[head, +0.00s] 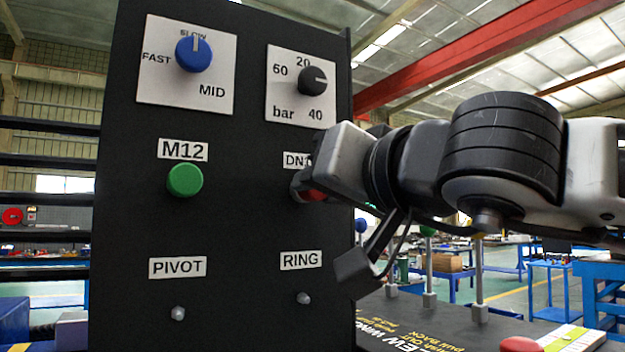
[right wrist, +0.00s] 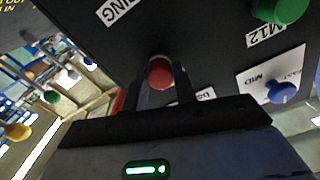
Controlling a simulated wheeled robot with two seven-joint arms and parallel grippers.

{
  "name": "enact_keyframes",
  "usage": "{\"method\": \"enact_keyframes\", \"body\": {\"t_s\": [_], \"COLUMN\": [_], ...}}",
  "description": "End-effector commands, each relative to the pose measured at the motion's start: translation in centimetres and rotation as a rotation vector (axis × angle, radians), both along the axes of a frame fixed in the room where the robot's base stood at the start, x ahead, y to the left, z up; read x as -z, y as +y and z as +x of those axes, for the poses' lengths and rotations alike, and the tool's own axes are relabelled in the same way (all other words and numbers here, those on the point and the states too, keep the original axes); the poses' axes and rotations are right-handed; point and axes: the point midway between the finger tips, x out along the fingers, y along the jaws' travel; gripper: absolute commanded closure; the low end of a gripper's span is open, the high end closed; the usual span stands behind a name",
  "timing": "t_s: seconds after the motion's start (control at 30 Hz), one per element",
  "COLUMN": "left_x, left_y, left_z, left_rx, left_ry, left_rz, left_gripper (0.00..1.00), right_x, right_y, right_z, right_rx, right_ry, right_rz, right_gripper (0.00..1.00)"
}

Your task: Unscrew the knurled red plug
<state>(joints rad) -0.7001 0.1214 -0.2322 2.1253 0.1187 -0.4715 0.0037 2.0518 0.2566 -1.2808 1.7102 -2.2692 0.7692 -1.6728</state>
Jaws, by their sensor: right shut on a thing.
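The red plug (head: 313,194) sits on the black panel (head: 235,225), just under the partly covered DN label, and my right gripper hides most of it. My right gripper (head: 308,184) comes in from the right and is shut on the plug. In the right wrist view the red plug (right wrist: 160,72) shows between the two dark fingers of the right gripper (right wrist: 162,85), against the panel. Its knurling is too small to make out. My left gripper is in neither view.
A green plug (head: 185,180) under the M12 label stands left of the red one. A blue knob (head: 193,54) and a black knob (head: 313,80) are above. Small studs (head: 304,298) are below. Posts with coloured tops (head: 429,270) stand right of the panel.

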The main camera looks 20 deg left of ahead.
Motion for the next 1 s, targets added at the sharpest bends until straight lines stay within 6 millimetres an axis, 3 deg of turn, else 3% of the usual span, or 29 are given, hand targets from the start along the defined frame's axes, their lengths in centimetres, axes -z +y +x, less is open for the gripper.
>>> {"method": "enact_keyframes", "body": {"t_s": [0.03, 0.33, 0.6, 1.0], "left_x": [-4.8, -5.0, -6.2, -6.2], "left_y": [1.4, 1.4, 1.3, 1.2], "left_z": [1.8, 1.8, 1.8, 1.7], "left_rx": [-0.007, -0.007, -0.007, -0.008], "left_ry": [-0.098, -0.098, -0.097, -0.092], "left_rz": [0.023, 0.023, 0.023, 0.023], "left_gripper": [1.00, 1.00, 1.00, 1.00], "right_x": [-0.4, -0.6, -1.0, -1.3], "right_y": [0.0, -0.1, -0.4, -0.7], "right_z": [0.0, 0.0, 0.1, 0.2], "right_rx": [0.001, 0.002, 0.008, 0.017], "right_ry": [-0.020, -0.046, -0.359, -0.479], "right_rz": [-0.030, -0.047, -0.292, -0.375], "right_gripper": [1.00, 1.00, 1.00, 1.00]}}
